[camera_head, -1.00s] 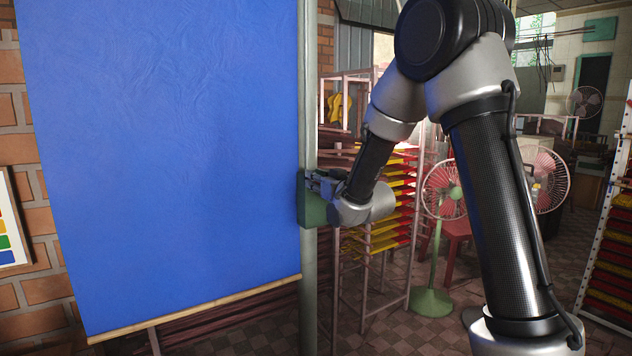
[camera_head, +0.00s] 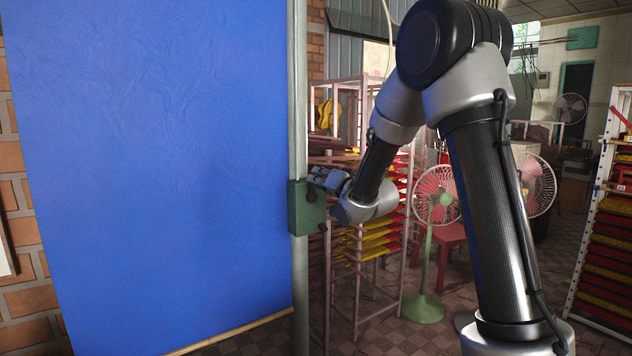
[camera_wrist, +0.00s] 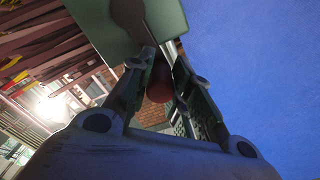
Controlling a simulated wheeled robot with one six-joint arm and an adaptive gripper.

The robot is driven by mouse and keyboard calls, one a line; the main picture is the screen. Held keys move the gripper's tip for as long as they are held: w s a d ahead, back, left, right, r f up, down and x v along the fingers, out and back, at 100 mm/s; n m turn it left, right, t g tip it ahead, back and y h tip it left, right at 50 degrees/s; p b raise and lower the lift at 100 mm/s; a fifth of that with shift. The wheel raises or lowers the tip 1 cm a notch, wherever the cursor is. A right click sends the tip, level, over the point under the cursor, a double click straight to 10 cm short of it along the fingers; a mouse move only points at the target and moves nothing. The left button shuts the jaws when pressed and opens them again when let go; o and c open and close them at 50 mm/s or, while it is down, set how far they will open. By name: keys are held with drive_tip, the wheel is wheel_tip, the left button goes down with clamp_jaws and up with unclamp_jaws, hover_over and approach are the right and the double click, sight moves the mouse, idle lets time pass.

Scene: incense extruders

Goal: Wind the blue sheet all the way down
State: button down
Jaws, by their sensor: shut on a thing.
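The blue sheet (camera_head: 150,150) hangs as a large flat panel at the left of the head view, with a wooden rod (camera_head: 232,331) along its bottom edge. It also fills the right of the wrist view (camera_wrist: 255,70). A green winder box (camera_head: 299,212) is fixed on the grey post at the sheet's right edge. My gripper (camera_head: 318,178) is at this box. In the wrist view its fingers are shut on the red-brown crank handle (camera_wrist: 158,84). The dark crank arm (camera_wrist: 131,20) lies against the green box. The fingers partly hide the handle.
The grey post (camera_head: 299,120) stands close beside my gripper. Racks with red and yellow trays (camera_head: 375,240) stand behind it. A pink fan on a green stand (camera_head: 436,195) is right of them. A brick wall (camera_head: 25,295) is behind the sheet.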

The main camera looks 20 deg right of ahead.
drive_tip(key=shift+d+m, duration=0.25)
drive_tip(key=shift+m, duration=0.15)
drive_tip(key=shift+w, duration=0.1)
drive_tip(key=c, duration=1.3)
unclamp_jaws()
drive_tip(key=shift+d, duration=0.1)
drive_tip(key=shift+o, duration=0.2)
drive_tip(key=v, duration=1.2)
